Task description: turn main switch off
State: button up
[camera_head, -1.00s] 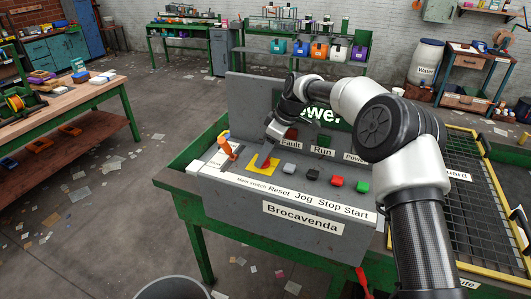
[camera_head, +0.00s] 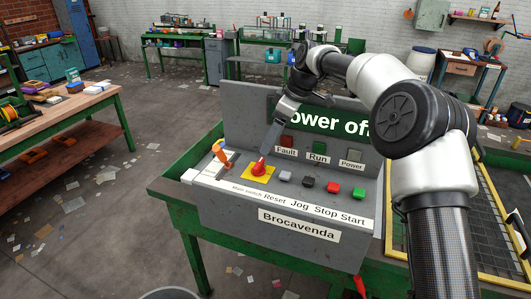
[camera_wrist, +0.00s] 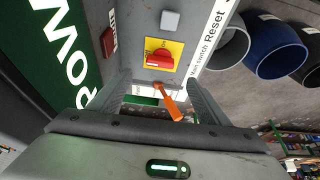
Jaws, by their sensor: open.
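The main switch is a red rotary knob (camera_head: 259,166) on a yellow plate at the left of the grey control panel (camera_head: 317,230). It also shows in the wrist view (camera_wrist: 159,57), beyond my fingertips. My gripper (camera_head: 270,146) is above and behind the knob in the head view, apart from it. In the wrist view my gripper (camera_wrist: 158,82) has its two fingers spread with nothing held between them. The green sign (camera_head: 325,120) behind the panel reads "Power off", its end partly covered by my arm.
An orange lever (camera_head: 221,154) stands left of the knob. Grey, black, red and green buttons (camera_head: 332,188) line the panel to the right. Fault, Run and Power lamps (camera_head: 319,149) sit on the upright back. A yellow-framed mesh guard (camera_head: 456,245) is at right.

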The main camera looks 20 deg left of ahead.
jog(key=v, duration=0.7)
jog(key=s+d+r+m+t+h, duration=0.2)
jog(key=s+d+r+m, duration=0.2)
jog(key=s+d, duration=0.45)
jog(key=s+d+r+m+t+h, duration=0.1)
jog(key=s+d+r+m+h, duration=0.1)
jog(key=s+d+r+m, duration=0.45)
jog(key=s+d+f+m+t, duration=0.1)
jog(key=s+d+f+m, duration=0.2)
jog(key=s+d, duration=0.4)
jog(key=s+d+f+m+t, duration=0.1)
jog(key=s+d+f+m, duration=0.2)
jog(key=s, duration=0.9)
jog(key=d+f, duration=0.3)
jog(key=d, duration=0.2)
jog(key=shift+s+d+f+m+h, duration=0.2)
jog(key=shift+s+f+m+h, duration=0.05)
jog(key=shift+s+m+h, duration=0.1)
